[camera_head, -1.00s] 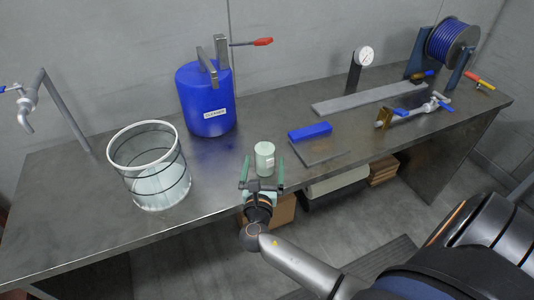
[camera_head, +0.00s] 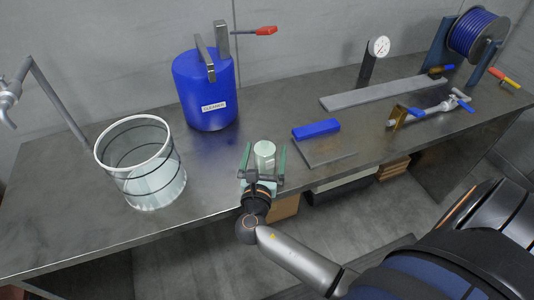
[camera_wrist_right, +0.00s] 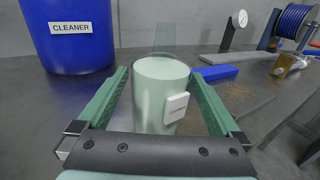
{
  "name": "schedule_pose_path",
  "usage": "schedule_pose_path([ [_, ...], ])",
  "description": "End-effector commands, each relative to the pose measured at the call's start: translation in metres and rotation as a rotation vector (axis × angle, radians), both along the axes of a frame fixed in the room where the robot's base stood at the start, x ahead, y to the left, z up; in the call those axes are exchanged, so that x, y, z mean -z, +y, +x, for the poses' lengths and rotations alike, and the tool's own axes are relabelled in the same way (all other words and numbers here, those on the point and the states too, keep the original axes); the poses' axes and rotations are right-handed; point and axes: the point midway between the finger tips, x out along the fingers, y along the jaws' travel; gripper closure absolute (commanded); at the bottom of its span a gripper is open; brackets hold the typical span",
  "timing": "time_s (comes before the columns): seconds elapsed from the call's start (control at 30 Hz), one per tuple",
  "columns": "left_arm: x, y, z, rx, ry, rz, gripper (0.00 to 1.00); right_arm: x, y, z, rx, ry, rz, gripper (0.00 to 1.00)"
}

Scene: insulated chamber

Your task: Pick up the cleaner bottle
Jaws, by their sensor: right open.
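A large blue container (camera_head: 207,95) with a grey handle stands upright on the bench; its white label reads CLEANER, and it fills the upper left of the right wrist view (camera_wrist_right: 68,42). A small pale green cylinder (camera_head: 264,150) with a white tag stands on the bench to its right and nearer me. My left gripper is not in view.
A glass vessel (camera_head: 142,180) stands left of the blue container, beside a tap (camera_head: 8,92). A gauge (camera_head: 374,60), valve pipe (camera_head: 432,108) and cable reel (camera_head: 474,35) stand farther right.

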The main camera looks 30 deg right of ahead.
Motion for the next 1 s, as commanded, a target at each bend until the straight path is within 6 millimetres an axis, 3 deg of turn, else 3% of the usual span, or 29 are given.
schedule_pose_path([
  [0.2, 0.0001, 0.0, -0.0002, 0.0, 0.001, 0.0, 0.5, 0.0001, 0.0003, -0.0002, 0.0, 0.0, 0.0, 0.02],
  [1.0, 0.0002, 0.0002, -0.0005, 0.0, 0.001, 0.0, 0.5, 0.0, -0.0001, -0.0001, 0.0, 0.0, 0.0, 0.92],
])
